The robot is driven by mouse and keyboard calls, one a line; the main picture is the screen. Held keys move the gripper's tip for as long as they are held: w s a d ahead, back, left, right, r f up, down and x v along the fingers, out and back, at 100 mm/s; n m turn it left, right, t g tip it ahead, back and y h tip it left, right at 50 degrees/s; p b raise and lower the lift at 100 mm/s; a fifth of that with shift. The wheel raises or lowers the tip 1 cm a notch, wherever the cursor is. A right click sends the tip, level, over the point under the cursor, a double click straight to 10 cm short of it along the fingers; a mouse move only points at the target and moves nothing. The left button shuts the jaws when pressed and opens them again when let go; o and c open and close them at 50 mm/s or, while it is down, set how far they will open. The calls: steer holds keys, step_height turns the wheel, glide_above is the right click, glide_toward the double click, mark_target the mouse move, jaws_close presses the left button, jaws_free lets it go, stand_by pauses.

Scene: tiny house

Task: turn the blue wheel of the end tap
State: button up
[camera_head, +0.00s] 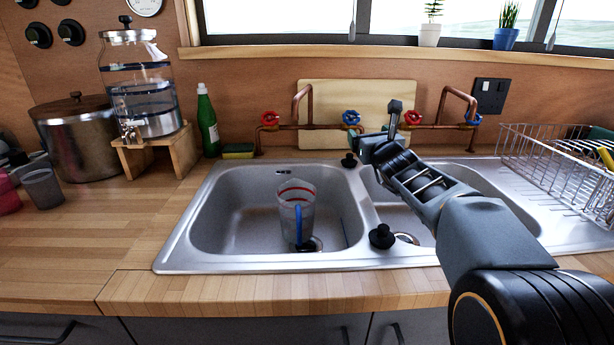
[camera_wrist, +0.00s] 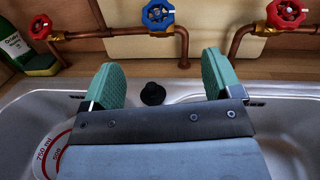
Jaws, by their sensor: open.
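Two copper taps stand behind the sink, each with a red and a blue wheel. The left tap's blue wheel (camera_head: 351,117) is also at the top of the wrist view (camera_wrist: 158,14). The right tap's blue wheel (camera_head: 473,118) is at the far right and outside the wrist view. The red wheels are at left (camera_head: 269,118) and centre right (camera_head: 412,117). My gripper (camera_head: 382,132) is open and empty above the sink's back edge, between the left blue and right red wheels. In the wrist view its green fingers (camera_wrist: 161,80) are spread below the left blue wheel, apart from it.
A double steel sink (camera_head: 215,225) holds a clear measuring jug (camera_head: 297,212) in its left basin. A wire dish rack (camera_head: 560,165) stands at right. A wooden board (camera_head: 335,95) leans behind the taps. A green bottle (camera_head: 208,125) and a sponge (camera_head: 238,151) stand left of them.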

mark_target(357, 119)
steer(key=w+d+r+n+g+y+p, duration=0.15)
steer(key=w+d+n+p, duration=0.3)
steer(key=d+p, duration=1.05)
steer(key=s+a+f+n+g+y+p, duration=0.1)
steer(key=a+n+g+y+p, duration=0.25)
steer(key=a+n+y, duration=0.35)
steer(key=shift+m+y, duration=0.45)
steer(key=x, duration=0.4)
steer(key=p+x, duration=0.1)
steer(key=x, duration=0.4)
steer(key=p+x, duration=0.1)
steer(key=x, duration=0.4)
steer(key=shift+s+a+r, duration=0.1)
steer(key=shift+s+a, duration=0.15)
steer(key=shift+a, duration=0.05)
steer(key=shift+c, duration=0.3)
steer(key=c, duration=0.9)
steer(key=shift+o, duration=0.2)
steer(key=shift+n+g+y+p, duration=0.45)
steer(key=shift+n+g, duration=0.35)
steer(key=shift+n, duration=0.3)
